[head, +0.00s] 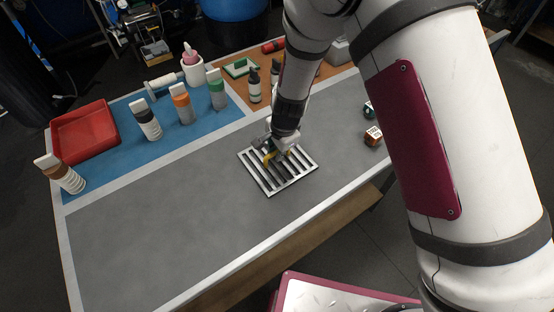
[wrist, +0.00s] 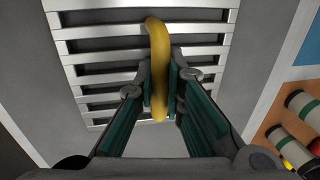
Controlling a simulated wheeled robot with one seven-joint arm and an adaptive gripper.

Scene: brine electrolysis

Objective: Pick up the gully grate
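The gully grate (head: 264,182) is a pale metal frame with parallel bars and dark slots. It lies on the grey part of the table, near its front edge, and looks flat there. It also fills the upper part of the wrist view (wrist: 88,122). A curved yellow handle (wrist: 157,45) rises from its middle. My gripper (wrist: 161,85) is over the grate with one finger on each side of the handle, closed against it. In the head view my gripper (head: 275,152) partly hides the handle and the grate's far edge.
A red tray (head: 84,132) and several capped bottles stand on the blue area at left. A dark bottle (head: 255,86) and a green frame (head: 240,67) are on the orange area. A small brown box (head: 373,136) sits right of the grate. The grey surface at left is clear.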

